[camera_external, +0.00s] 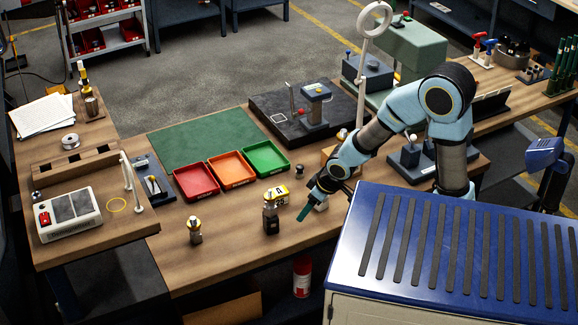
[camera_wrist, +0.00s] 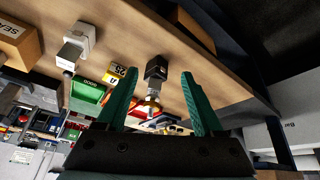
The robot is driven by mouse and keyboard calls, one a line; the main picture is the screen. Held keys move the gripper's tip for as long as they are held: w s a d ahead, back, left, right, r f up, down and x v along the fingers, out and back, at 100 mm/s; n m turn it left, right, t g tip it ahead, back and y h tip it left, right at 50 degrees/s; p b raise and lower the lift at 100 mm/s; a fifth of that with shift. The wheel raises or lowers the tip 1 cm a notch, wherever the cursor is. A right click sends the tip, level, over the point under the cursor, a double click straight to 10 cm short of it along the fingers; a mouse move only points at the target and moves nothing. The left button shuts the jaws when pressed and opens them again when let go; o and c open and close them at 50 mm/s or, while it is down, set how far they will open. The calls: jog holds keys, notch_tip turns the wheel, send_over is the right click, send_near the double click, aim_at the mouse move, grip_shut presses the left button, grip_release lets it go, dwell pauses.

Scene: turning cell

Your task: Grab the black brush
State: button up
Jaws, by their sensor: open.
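I cannot make out a black brush for sure. A dark upright object (camera_external: 271,220) with a paler top stands near the table's front edge; its bristles, if any, do not show. In the wrist view, a black block-like object (camera_wrist: 156,68) stands ahead between my fingers, apart from them; it looks like the same object. My gripper (camera_external: 304,212) is above the table to the right of the dark object, pointing down and left.
A yellow box (camera_external: 277,195) stands close behind the dark object. A small brass-topped item (camera_external: 195,231) is to the left. Red (camera_external: 195,181), orange (camera_external: 232,169) and green (camera_external: 265,159) trays lie behind. The front table edge is close.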

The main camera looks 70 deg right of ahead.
jog(key=w+d+f+m+t+h+b, duration=0.25)
jog(key=w+d+b, duration=0.2)
jog(key=d, duration=0.85)
jog(key=t+h+b, duration=0.2)
jog(key=t+b, duration=0.3)
send_over(302, 167)
jog(key=s+a, duration=0.3)
jog(key=s, duration=0.2)
jog(key=shift+m, duration=0.25)
notch_tip(302, 167, down, 6)
jog(key=shift+s+f+p, duration=0.1)
jog(key=shift+f+p, duration=0.1)
jog(key=shift+p, duration=0.35)
jog(key=shift+p+x, duration=0.3)
jog(key=shift+x, duration=0.65)
jog(key=shift+f+p+x, duration=0.15)
jog(key=shift+p+x, duration=0.3)
jog(key=shift+x, duration=1.05)
jog(key=shift+f+p+x, duration=0.15)
jog(key=shift+p+x, duration=0.25)
jog(key=shift+x, duration=1.1)
jog(key=shift+s, duration=0.2)
grip_shut()
